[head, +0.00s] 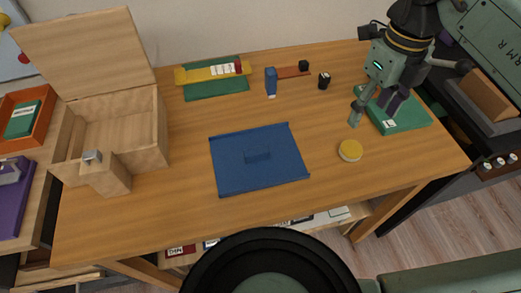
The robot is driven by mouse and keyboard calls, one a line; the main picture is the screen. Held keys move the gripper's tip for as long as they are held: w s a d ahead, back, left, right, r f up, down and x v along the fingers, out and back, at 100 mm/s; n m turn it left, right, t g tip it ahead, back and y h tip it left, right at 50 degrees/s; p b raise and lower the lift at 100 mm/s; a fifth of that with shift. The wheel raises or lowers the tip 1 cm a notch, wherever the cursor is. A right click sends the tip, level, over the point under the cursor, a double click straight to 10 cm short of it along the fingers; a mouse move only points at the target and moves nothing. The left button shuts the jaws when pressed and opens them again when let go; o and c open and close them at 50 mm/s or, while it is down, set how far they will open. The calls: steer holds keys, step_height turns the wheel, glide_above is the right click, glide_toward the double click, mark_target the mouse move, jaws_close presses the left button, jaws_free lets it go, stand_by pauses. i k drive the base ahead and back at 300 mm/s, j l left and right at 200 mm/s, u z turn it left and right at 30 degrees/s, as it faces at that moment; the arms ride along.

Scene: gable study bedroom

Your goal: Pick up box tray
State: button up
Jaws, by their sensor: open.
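A flat blue tray (232,175) with raised edges and a small block-like grip in its middle lies on the wooden desk, near its centre; it looks like the box tray. The wooden box (150,135) stands open at the left of the desk, its lid tilted up and back. My gripper (374,112) is at the right of the desk, well apart from the blue tray. Its fingers are spread and hold nothing. They are over or beside a green flat box (410,118); the exact height is unclear.
A yellow round lid or jar (350,150) sits between the tray and the green box. Behind are a blue upright item (271,80), a small black item (324,80) and a yellow strip (205,74) on a green mat (220,91). The front of the desk is clear.

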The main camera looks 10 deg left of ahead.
mark_target(244, 161)
steer(key=k+l+z, duration=0.15)
steer(key=l, duration=0.2)
steer(key=k+l+z, duration=0.1)
steer(key=l, duration=0.3)
steer(key=k+l+z, duration=0.15)
steer(key=l, duration=0.25)
